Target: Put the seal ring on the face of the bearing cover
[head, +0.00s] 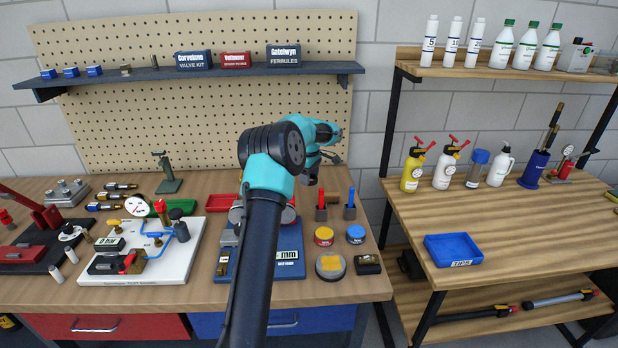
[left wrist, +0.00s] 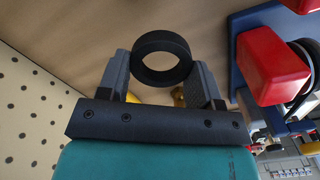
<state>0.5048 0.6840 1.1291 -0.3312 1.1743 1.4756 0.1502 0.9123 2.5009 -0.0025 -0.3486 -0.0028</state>
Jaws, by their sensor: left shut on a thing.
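The seal ring (left wrist: 160,40) is a thick black ring, held between the two grey fingers of my left gripper (left wrist: 162,82) in the left wrist view. Its hole faces the camera, and the gripper is shut on it. In the head view my left gripper (head: 328,158) is above the back of the workbench, in front of the pegboard; the ring is too small and dark to make out there. I cannot identify the bearing cover in either view; my arm hides part of the bench. My right gripper is not in view.
A blue board marked "mm" (head: 290,262) lies partly under my arm. A red block with black rings (left wrist: 270,65) shows in the left wrist view. A white test board (head: 165,268) is left. A shelf (head: 200,75) crosses the pegboard.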

